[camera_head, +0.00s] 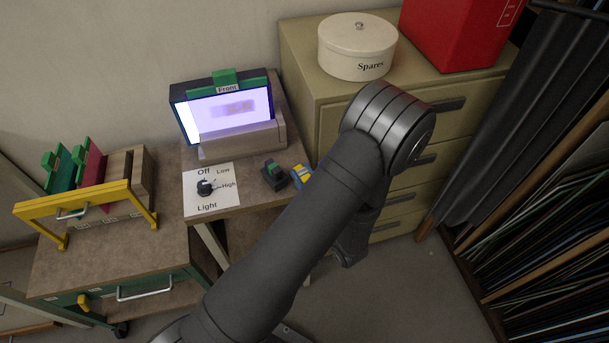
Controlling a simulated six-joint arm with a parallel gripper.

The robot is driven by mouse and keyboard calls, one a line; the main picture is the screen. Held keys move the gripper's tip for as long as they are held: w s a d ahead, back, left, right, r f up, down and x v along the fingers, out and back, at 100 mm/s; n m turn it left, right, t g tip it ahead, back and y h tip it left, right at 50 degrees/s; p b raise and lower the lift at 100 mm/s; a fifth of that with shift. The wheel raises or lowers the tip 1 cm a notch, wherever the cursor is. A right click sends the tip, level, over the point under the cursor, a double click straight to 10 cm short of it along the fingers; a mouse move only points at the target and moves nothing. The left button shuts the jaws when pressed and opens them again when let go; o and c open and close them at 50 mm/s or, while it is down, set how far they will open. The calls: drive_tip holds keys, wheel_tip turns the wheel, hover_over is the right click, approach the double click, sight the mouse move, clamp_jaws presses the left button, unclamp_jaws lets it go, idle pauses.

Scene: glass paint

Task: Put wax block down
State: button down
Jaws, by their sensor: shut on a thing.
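I cannot pick out the wax block for certain. A small dark block with a green part (273,175) sits on the bench's right side, right of the light switch plate. A small yellow and blue piece (301,175) shows beside it, partly covered by my arm. My dark arm crosses the middle of the view and bends down at its elbow.
A lit panel labelled Front (228,107) stands at the bench's back. The switch plate (211,190) lies before it. A yellow-framed rack (75,205) stands left. A cream Spares tin (357,47) and red box (455,30) stand on the drawer cabinet (310,70). Sheet racks fill the right.

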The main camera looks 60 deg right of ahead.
drive_tip(key=shift+f, duration=0.6)
drive_tip(key=c, duration=1.5)
unclamp_jaws()
drive_tip(key=shift+a+f, duration=0.1)
drive_tip(key=shift+o, duration=0.2)
drive_tip(key=shift+s+r, duration=0.1)
drive_tip(key=shift+r, duration=0.5)
drive_tip(key=v, duration=1.1)
drive_tip(key=shift+s, duration=0.3)
drive_tip(key=shift+a, duration=0.15)
